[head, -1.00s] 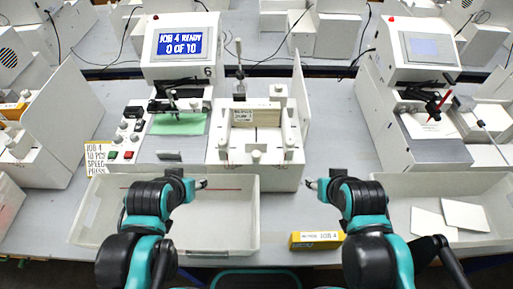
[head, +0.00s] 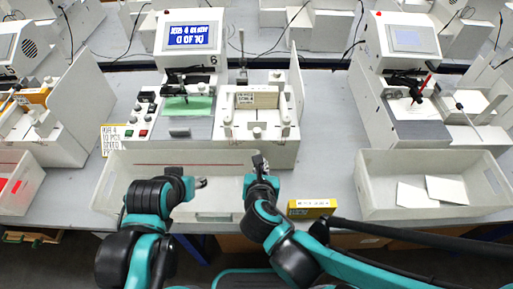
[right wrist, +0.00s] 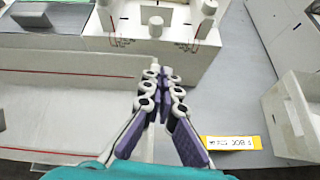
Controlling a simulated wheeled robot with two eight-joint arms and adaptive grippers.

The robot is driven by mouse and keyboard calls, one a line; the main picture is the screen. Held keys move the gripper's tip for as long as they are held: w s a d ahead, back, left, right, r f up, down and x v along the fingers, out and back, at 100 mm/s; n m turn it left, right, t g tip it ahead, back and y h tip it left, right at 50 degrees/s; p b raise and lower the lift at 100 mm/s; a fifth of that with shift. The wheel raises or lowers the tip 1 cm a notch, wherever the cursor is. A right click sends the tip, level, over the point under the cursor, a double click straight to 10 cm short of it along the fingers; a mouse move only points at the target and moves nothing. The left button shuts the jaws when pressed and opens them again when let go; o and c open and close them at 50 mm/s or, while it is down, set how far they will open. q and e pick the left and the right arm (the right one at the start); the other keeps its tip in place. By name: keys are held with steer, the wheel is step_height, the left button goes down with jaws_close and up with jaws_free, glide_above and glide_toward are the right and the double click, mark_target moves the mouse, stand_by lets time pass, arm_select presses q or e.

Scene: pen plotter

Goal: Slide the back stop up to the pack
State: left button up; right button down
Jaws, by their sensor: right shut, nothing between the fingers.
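The pack (head: 257,101), a tan block of stock with a small label, sits in the white feeder (head: 270,153) right of the plotter bed. A low white crosspiece with a round knob (head: 257,132) stands in the feeder on the near side of the pack, with a gap between them; it looks like the back stop. The knob also shows at the top of the right wrist view (right wrist: 155,27). My right gripper (head: 259,162) is shut and empty, just in front of the feeder's near face and apart from the knob. My left gripper (head: 201,183) hovers over the near bin; its jaw state is unclear.
A white bin (head: 110,190) lies in front of the machine, below both grippers. A yellow box (head: 312,208) lies right of my right gripper. Another bin (head: 365,185) with white sheets stands farther right. A tall white panel (head: 296,85) edges the feeder's right side.

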steer(key=a+n, duration=0.1)
steer(key=b, duration=0.4)
glide_toward(257, 137)
steer(key=f, duration=0.1)
steer(key=w+f, duration=0.1)
steer(key=f, duration=0.1)
steer(key=shift+w+f+n, duration=0.1)
steer(key=shift+f+n, duration=0.05)
steer(key=shift+n, duration=0.15)
steer(key=w, duration=0.2)
steer(key=shift+w+d+b, duration=0.1)
steer(key=shift+w+b, duration=0.2)
steer(key=shift+w, duration=0.85)
